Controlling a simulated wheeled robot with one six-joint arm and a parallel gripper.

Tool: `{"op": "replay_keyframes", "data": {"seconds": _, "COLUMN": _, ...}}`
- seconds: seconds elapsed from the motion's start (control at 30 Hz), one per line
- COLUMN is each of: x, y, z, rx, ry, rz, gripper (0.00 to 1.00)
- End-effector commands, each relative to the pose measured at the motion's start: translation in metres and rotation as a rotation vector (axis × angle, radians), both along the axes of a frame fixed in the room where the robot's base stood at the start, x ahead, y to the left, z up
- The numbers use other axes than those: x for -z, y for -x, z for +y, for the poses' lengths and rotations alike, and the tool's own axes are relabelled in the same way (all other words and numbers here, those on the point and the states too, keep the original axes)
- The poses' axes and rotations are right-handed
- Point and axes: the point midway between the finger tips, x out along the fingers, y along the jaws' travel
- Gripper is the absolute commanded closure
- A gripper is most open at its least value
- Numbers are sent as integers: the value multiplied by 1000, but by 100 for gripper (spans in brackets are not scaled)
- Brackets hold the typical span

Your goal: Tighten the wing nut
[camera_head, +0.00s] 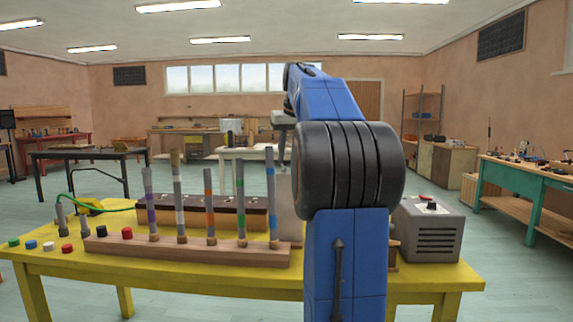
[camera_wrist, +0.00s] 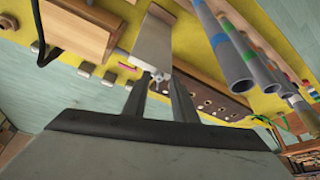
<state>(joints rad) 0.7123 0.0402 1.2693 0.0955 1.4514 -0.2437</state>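A small light metal piece that looks like the wing nut (camera_wrist: 158,77) shows in the wrist view at the end of a pale grey metal plate (camera_wrist: 154,42). It is small and its wings are not clear. My gripper (camera_wrist: 163,80) points at it with two dark fingers, one on each side in the picture. The fingers stand apart, and I see no contact with the piece. How far the tips are from it is hard to tell. In the head view my blue arm hides my gripper and the wing nut; part of a grey plate (camera_head: 287,215) shows beside the arm.
Several upright tubes with coloured bands (camera_head: 210,205) stand on a wooden base (camera_head: 190,251) left of my arm; they show close by in the wrist view (camera_wrist: 232,62). A grey box (camera_head: 432,230) sits right on the yellow table (camera_head: 240,278). Coloured buttons line the table's left front.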

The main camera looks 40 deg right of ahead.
Motion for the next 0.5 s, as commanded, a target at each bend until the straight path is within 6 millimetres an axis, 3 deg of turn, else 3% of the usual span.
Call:
{"op": "replay_keyframes", "data": {"seconds": 0.2, "x": 24, "y": -9, "z": -4, "rx": 0, "ry": 0, "rz": 1, "gripper": 75}}
{"op": "replay_keyframes", "data": {"seconds": 0.5, "x": 34, "y": -13, "z": -6, "rx": 0, "ry": 0, "rz": -1, "gripper": 75}}
